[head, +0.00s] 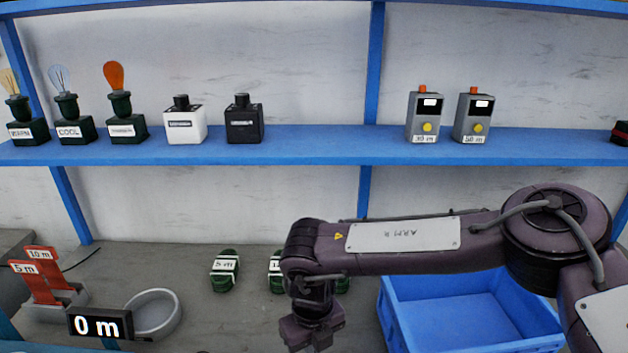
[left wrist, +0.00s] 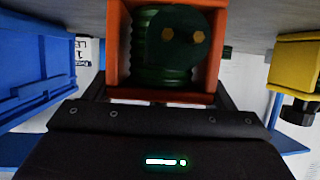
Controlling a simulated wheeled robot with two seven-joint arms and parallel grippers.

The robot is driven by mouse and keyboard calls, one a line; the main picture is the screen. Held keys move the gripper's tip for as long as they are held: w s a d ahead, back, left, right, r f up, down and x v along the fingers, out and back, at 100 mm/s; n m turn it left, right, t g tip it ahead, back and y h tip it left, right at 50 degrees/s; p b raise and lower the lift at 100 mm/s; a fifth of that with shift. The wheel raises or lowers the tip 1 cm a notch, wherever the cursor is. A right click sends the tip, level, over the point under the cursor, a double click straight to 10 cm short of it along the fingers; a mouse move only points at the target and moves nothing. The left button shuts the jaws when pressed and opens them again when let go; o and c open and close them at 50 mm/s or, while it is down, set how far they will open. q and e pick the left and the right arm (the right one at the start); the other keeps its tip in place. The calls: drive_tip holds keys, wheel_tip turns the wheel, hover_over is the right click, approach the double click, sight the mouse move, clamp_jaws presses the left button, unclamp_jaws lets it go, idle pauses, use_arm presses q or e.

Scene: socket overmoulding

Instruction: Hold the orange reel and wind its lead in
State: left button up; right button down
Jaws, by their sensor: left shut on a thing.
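The orange reel (left wrist: 118,45) fills the top middle of the left wrist view, a square orange frame around a dark green ribbed drum (left wrist: 165,45). My left gripper (left wrist: 160,101) is shut on the lower edge of the frame; its fingertips are mostly hidden. Neither the reel nor my left gripper shows in the head view. I cannot make out the lead. My right gripper (head: 312,333) hangs pointing down at the bottom middle of the head view, above the bench, and its jaw opening is not clear.
A black display reading 0 m (head: 100,323) stands by a round grey dish (head: 170,325). Red 5 m and 10 m holders (head: 42,280) are at left. Green coils (head: 225,270) lie mid-bench. A blue crate (head: 470,312) is at right. A blue shelf (head: 300,148) spans above.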

use_arm(q)
drive_tip(key=shift+w+a, duration=0.1)
drive_tip(key=shift+a, duration=0.1)
use_arm(e)
drive_tip(key=shift+s+d+f, duration=0.1)
drive_tip(key=shift+d, duration=0.05)
use_arm(q)
drive_tip(key=shift+d, duration=0.15)
use_arm(e)
wheel_tip(320, 180, up, 6)
drive_tip(key=shift+w, duration=0.45)
idle(0.3)
